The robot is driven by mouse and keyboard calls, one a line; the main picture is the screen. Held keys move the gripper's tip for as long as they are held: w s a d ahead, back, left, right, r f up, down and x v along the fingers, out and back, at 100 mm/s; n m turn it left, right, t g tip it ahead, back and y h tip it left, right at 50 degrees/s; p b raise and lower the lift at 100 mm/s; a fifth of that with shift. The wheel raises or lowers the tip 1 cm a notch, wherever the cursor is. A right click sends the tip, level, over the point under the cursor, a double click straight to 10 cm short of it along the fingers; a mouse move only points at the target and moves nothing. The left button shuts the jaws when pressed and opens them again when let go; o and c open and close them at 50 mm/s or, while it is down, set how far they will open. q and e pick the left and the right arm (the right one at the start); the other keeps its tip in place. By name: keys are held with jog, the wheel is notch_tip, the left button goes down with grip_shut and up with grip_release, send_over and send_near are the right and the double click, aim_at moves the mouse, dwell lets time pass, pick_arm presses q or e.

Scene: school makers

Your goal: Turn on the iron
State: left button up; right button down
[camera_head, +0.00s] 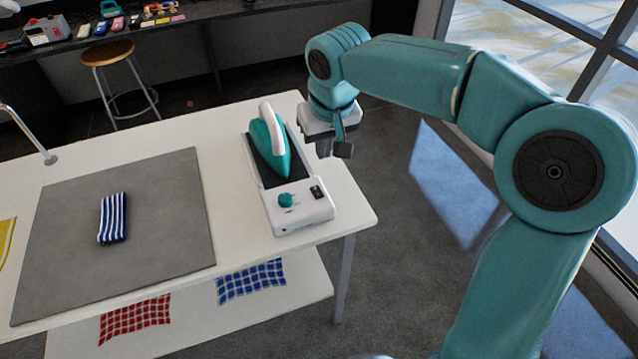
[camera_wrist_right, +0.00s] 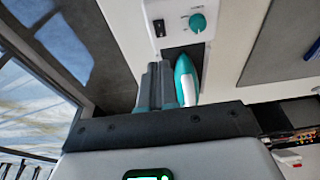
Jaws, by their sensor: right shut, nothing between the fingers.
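The teal iron (camera_head: 271,146) with a white handle rests on its black-and-white station (camera_head: 304,213) near the right end of the white table. The station's front panel carries a teal round knob (camera_head: 286,200) and a small black switch (camera_head: 317,192). My right gripper (camera_head: 343,150) is shut and empty, held just right of the iron and behind the panel. In the right wrist view its fingers (camera_wrist_right: 155,85) are together beside the iron (camera_wrist_right: 185,80); the knob (camera_wrist_right: 198,22) and black switch (camera_wrist_right: 159,28) show beyond. My left gripper is not in view.
A grey mat (camera_head: 170,235) with a folded striped cloth (camera_head: 113,218) covers the table's left part. A lower shelf holds red (camera_head: 135,319) and blue (camera_head: 251,281) checked cloths. A stool (camera_head: 108,52) stands behind. Open floor lies right of the table.

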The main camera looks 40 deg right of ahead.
send_near(318, 193)
jog(key=x, duration=0.5)
jog(key=shift+w+f, duration=0.15)
jog(key=shift+f, duration=0.6)
